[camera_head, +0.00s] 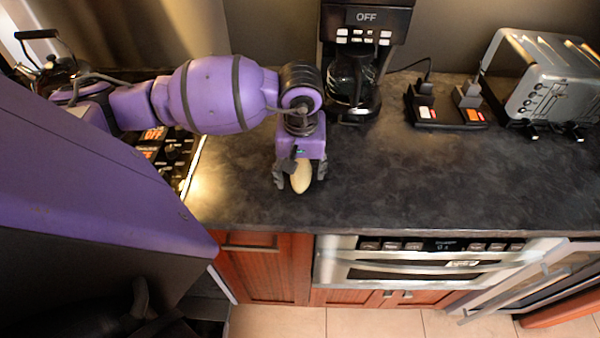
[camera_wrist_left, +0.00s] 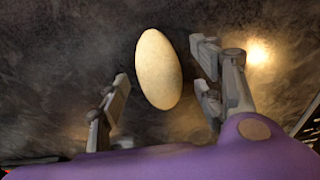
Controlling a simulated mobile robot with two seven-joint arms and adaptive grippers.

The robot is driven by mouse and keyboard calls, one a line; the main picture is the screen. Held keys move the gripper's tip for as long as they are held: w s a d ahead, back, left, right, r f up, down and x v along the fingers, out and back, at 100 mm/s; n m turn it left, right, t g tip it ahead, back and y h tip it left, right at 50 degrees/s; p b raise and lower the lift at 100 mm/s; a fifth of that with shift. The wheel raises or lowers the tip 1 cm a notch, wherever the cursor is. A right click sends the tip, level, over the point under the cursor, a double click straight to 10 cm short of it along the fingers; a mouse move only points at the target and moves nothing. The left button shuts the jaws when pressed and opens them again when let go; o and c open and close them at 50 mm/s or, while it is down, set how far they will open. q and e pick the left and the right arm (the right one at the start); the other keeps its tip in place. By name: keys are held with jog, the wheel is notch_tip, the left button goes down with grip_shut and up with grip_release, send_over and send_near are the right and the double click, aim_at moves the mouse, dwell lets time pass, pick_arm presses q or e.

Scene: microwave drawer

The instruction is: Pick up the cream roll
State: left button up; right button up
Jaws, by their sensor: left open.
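The cream roll (camera_head: 301,178) is a pale, oval piece on the dark countertop, near its front edge. In the left wrist view the cream roll (camera_wrist_left: 158,70) lies between and slightly beyond the fingertips, with a gap on both sides. My left gripper (camera_head: 301,180) is over it, pointing down, with its fingers apart on either side. The left wrist view shows the same open gripper (camera_wrist_left: 160,92) with nothing held. I cannot tell the exact height of the fingertips above the counter. My right gripper is not in view.
A coffee maker (camera_head: 366,60) stands behind the gripper. A black power strip (camera_head: 446,112) and a silver toaster (camera_head: 545,80) are to the right. A stove (camera_head: 165,155) is on the left. The microwave drawer (camera_head: 420,262) is below the counter. The counter right of the roll is clear.

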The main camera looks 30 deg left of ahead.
pick_arm(q)
jog(key=c, duration=1.3)
jog(key=shift+o, duration=0.2)
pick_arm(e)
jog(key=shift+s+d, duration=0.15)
pick_arm(q)
jog(key=shift+r, duration=0.1)
jog(key=shift+r, duration=0.6)
jog(key=s+a+r+p, duration=0.1)
jog(key=s+r+p, duration=0.1)
jog(key=s+r, duration=0.9)
jog(key=shift+s+a+r, duration=0.15)
jog(key=shift+s, duration=0.65)
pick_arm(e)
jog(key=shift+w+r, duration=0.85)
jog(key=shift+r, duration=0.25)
